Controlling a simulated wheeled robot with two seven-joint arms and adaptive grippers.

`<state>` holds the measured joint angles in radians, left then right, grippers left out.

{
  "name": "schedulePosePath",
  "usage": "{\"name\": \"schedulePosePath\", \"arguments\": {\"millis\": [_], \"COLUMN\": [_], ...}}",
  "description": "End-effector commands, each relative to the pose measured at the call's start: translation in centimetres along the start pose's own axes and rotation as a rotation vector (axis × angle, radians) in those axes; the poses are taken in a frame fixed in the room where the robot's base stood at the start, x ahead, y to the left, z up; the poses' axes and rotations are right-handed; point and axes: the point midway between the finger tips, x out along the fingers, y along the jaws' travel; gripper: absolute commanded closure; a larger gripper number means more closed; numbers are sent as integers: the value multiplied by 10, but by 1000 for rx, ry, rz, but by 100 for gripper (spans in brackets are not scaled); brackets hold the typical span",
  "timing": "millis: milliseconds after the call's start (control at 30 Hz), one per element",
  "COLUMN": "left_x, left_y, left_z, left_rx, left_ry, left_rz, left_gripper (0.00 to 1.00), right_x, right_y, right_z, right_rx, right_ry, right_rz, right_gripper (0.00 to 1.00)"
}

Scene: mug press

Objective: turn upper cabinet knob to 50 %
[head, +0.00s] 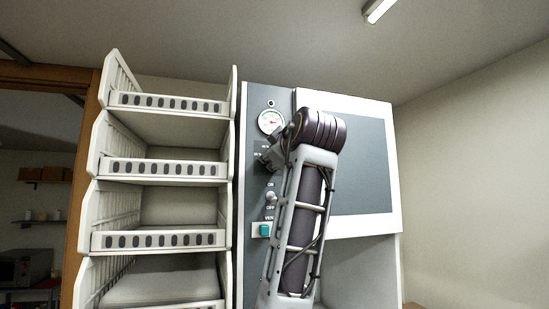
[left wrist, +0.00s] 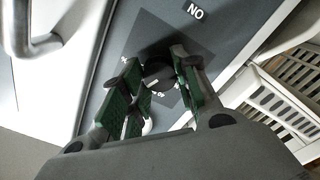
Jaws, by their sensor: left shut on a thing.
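The upper cabinet knob (left wrist: 157,71) is dark and round, on a grey panel with small white markings around it. In the left wrist view, my left gripper (left wrist: 160,84) has its green-padded fingers on either side of the knob and is shut on it. The fingers hide parts of the dial markings, so I cannot read the setting. In the head view, my left arm rises in front of the cabinet (head: 258,93); its gripper (head: 266,158) is at the panel below the gauge, and the knob is hidden there. My right gripper is not in view.
A round gauge (head: 270,121) sits above the gripper. An ON/OFF switch (head: 270,197) and a green button (head: 264,230) are below it. A white rack of trays (head: 160,168) stands close on the left. A metal handle (left wrist: 22,35) shows in the left wrist view.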

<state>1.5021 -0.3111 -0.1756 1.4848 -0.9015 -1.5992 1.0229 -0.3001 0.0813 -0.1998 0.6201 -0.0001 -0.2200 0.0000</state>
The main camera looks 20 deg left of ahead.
Motion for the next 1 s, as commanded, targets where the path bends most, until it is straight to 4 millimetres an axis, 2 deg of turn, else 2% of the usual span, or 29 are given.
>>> {"name": "schedulePosePath", "arguments": {"millis": [233, 267, 433, 800, 1000], "left_x": [0, 0, 0, -1, -12], "left_y": [0, 0, 0, 0, 1], "left_z": [0, 0, 0, 0, 0], "left_rx": [0, 0, 1, 1, 0], "left_ry": [0, 0, 0, 0, 0], "left_rz": [0, 0, 0, 0, 2], "left_gripper": [93, 67, 47, 47, 47], "right_x": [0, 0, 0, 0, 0], "right_y": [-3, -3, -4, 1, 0], "right_z": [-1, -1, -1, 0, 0], "right_rx": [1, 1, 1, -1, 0], "right_ry": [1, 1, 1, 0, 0], "right_rz": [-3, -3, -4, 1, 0], "right_gripper": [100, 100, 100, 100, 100]}}
